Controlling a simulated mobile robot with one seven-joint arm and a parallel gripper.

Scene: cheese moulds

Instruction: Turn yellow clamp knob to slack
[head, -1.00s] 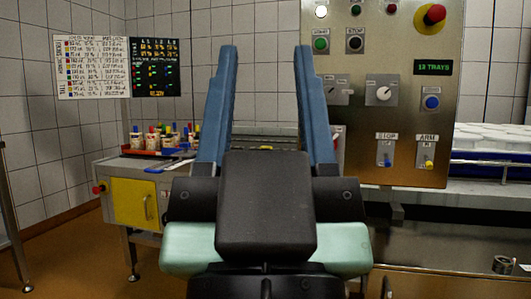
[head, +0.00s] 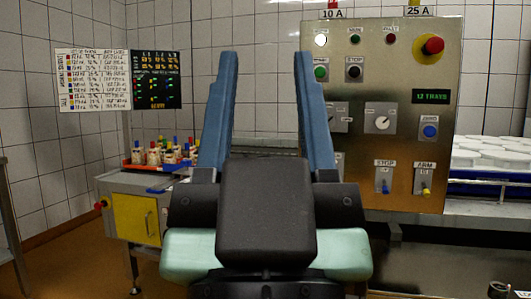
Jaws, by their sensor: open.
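My gripper (head: 267,58) is in the middle of the head view, its two blue fingers upright and wide apart, with nothing between them. No yellow clamp knob can be made out for certain; my gripper and arm hide part of the middle. On the steel control panel (head: 447,120) to the right, a small yellow-tipped switch (head: 426,188) sits under a label that seems to read ARM. My right finger covers part of the panel's left side.
A red emergency button (head: 432,45) on yellow is at the panel's upper right. A cart with a yellow door (head: 136,219) stands left, with several coloured-capped bottles (head: 164,152) on it. White round moulds (head: 492,150) lie right of the panel. Open floor shows lower left.

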